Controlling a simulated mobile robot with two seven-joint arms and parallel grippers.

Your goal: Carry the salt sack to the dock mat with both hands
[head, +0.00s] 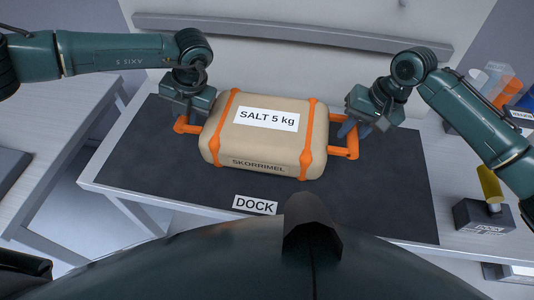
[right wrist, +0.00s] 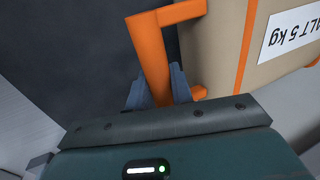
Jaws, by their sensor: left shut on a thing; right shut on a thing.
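The salt sack (head: 265,140) is a tan block with orange straps and a white label reading SALT 5 kg. It is over the dark dock mat (head: 390,200), which has a DOCK label at its front edge; I cannot tell whether it touches the mat. My left gripper (head: 187,122) is shut on the orange handle at the sack's left side. My right gripper (head: 348,130) is shut on the right orange handle. The right wrist view shows that handle (right wrist: 152,55) between the right fingers (right wrist: 158,90), with the sack (right wrist: 215,45) beside it.
A dark box with a yellow-topped item (head: 490,185) stands right of the mat. Clear and orange containers (head: 490,80) stand at the back right. A grey rail (head: 290,33) runs along the back. Bare mat shows in front of and right of the sack.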

